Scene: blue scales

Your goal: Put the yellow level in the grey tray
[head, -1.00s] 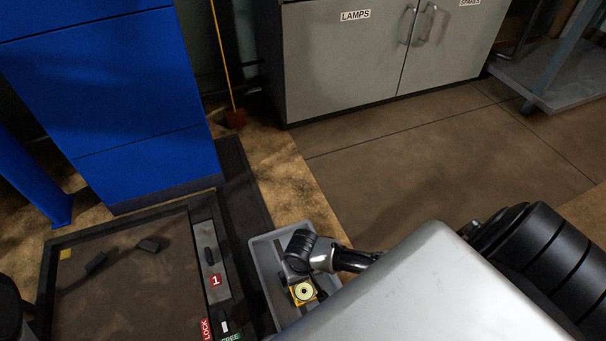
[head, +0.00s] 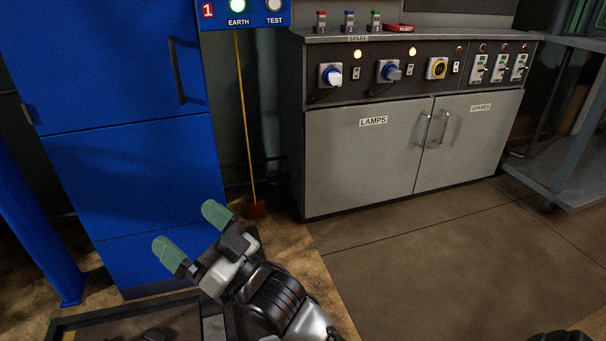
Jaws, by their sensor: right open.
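My right gripper (head: 192,232) is raised in front of the blue cabinet, with its two green fingertips spread apart and nothing between them. The yellow level and the grey tray are not in view now; the head view is tilted too high to show the spot where they were seen earlier. My left gripper is not in view.
A blue cabinet (head: 135,170) stands at left. A grey cupboard (head: 368,150) labelled LAMPS and SPARES, with a switch panel above, stands behind. The dark-framed platform (head: 125,322) shows at bottom left. A grey shelf (head: 570,170) is at right. The floor between is clear.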

